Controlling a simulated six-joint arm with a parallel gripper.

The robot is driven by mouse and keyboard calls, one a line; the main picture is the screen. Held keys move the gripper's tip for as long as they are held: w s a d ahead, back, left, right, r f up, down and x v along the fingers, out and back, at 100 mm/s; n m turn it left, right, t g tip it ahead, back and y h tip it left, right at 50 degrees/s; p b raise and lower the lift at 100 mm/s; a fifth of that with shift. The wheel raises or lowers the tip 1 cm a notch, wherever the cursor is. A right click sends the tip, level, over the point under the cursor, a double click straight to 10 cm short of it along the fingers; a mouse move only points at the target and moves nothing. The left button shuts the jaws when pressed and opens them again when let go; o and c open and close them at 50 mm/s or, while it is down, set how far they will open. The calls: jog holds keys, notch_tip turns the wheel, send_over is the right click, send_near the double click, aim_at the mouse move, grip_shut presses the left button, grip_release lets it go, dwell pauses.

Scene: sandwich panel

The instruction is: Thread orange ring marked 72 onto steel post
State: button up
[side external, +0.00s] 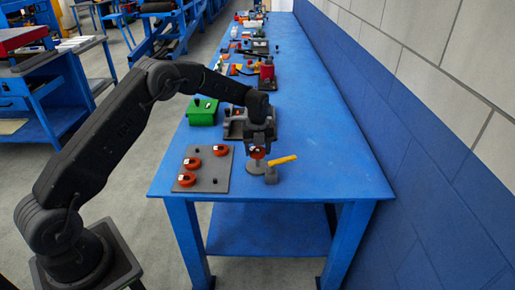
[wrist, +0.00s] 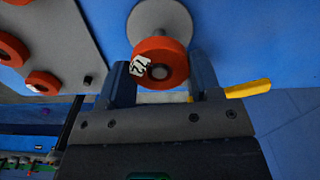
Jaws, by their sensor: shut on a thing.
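My gripper (wrist: 160,66) is shut on the orange ring (wrist: 174,57), one finger on each side. The ring bears a white label that reads like 72, partly blurred. The steel post stands on a round grey base (wrist: 166,14) beyond the ring in the wrist view.
A grey board (side external: 207,181) with several orange rings lies to the left. A green box (side external: 202,112) and a grey fixture sit behind. The blue table's right front is clear.

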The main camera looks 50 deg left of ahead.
aim_at(258, 166)
jog(key=shift+f, duration=0.25)
jog(key=shift+f, duration=0.95)
jog(key=shift+f, duration=0.4)
dwell(0.3)
jog(key=shift+f, duration=0.3)
jog(key=shift+f, duration=0.35)
dwell(0.6)
jog(key=o, duration=1.2)
